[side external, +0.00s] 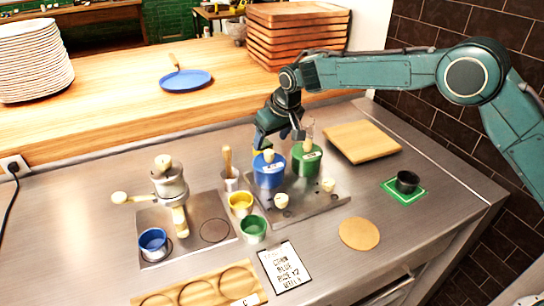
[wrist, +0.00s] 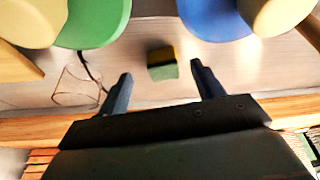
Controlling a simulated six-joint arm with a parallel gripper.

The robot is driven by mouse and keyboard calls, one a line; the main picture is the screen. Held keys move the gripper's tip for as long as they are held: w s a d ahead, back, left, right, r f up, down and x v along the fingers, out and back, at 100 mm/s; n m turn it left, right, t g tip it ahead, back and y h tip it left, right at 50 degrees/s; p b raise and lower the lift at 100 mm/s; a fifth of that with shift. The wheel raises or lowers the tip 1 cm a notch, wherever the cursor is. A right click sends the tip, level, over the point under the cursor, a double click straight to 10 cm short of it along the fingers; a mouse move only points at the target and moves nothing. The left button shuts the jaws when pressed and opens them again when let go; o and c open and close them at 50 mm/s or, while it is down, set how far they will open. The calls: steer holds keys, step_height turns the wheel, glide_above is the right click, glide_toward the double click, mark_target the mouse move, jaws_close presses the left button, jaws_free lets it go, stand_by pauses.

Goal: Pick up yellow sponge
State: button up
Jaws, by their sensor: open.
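The sponge (wrist: 163,63), yellow with a green layer, lies on the steel counter in the wrist view. It sits between and slightly beyond my fingertips, with space on both sides. In the side external view I cannot make it out clearly; the area behind the canisters is partly hidden. My gripper (side external: 281,137) is open and empty, pointing down behind the blue and green canisters. In the wrist view my gripper (wrist: 161,74) has its two fingers spread apart, one on each side of the sponge.
A blue canister (side external: 268,174) and a green canister (side external: 306,163) stand close in front of my gripper. A clear glass (wrist: 75,90) stands beside the left finger in the wrist view. A wooden board (side external: 362,142) lies to the right. The raised wooden ledge (side external: 120,98) runs behind.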

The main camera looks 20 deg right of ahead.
mark_target(267, 148)
steer(key=shift+x, duration=2.55)
steer(key=shift+a, duration=0.15)
steer(key=c, duration=1)
